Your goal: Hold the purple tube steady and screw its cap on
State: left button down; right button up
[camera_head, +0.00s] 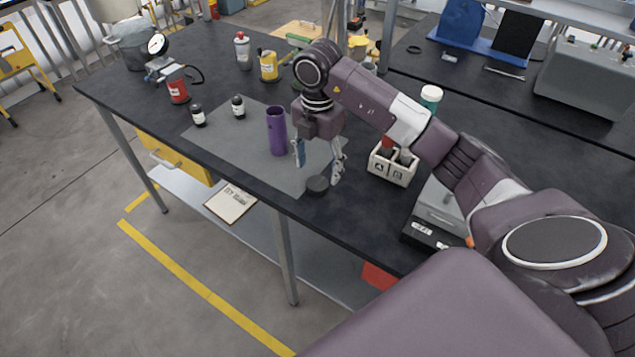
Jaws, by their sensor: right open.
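The purple tube (277,131) stands upright on a grey mat (240,155) on the black table, with no cap on its top. A dark round cap (317,184) lies at the mat's right front corner, near the table's front edge. My right gripper (318,170) points down and is open. Its fingers are above and around the cap's spot, to the right of the tube. I cannot tell whether they touch the cap. The gripper is apart from the tube. My left gripper is not in view.
Two small dark bottles (198,116) stand on the mat's left part. A red can (177,88) and a yellow can (268,66) stand behind. A white divided box (392,168) and a grey device (440,205) stand right of the gripper. The mat's front is clear.

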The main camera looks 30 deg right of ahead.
aim_at(318, 183)
jog(key=shift+f, duration=0.25)
notch_tip(318, 183, down, 4)
jog(key=shift+w+r+p, duration=0.15)
jog(key=shift+p, duration=0.9)
jog(key=shift+d+f, duration=0.1)
jog(key=shift+f, duration=0.4)
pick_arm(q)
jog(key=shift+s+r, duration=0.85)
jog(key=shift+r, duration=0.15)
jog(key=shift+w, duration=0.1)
pick_arm(e)
jog(key=shift+c, duration=0.4)
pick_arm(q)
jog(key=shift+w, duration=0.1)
pick_arm(e)
jog(key=c, duration=0.8)
